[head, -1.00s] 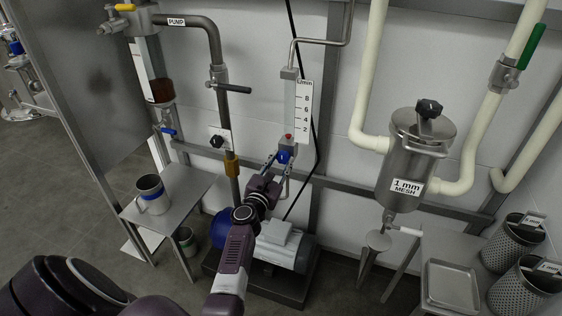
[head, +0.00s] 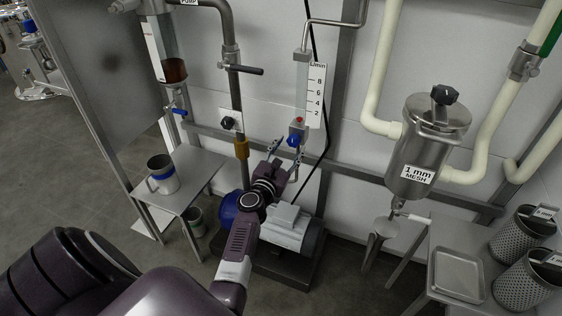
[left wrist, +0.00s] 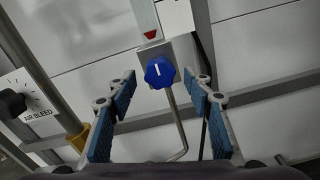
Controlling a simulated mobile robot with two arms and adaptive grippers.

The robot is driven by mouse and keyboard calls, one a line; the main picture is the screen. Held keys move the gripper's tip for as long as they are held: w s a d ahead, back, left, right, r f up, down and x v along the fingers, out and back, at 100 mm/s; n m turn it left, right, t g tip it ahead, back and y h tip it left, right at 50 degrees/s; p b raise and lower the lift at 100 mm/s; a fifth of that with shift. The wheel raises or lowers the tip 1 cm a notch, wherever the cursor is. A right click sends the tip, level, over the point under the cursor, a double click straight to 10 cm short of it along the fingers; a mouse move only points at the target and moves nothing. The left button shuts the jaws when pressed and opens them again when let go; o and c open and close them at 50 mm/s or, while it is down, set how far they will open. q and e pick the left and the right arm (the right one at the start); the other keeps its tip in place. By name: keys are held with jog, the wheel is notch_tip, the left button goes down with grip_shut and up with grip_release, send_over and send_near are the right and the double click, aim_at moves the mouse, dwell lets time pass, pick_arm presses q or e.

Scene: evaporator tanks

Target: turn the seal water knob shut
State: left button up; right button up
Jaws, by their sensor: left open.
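The seal water knob is a blue lobed knob (head: 294,140) on a grey block under the flow meter tube. It also shows in the left wrist view (left wrist: 159,72), with a white mark near upright in that picture. My left gripper (head: 282,158) is open and empty, just below and in front of the knob. In the left wrist view its blue-padded fingers (left wrist: 158,92) stand wide apart, with the knob beyond and between their tips, apparently untouched. My right gripper is not in view.
A black air bleed knob (left wrist: 12,102) is to the left. The flow meter scale (head: 316,95) stands above the blue knob. A thin bent pipe (left wrist: 181,125) runs down below it. A pump motor (head: 288,228) sits under my arm. A mesh strainer (head: 432,140) hangs to the right.

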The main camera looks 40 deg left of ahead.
pick_arm(q)
jog(key=v, duration=1)
jog(key=shift+s, duration=0.15)
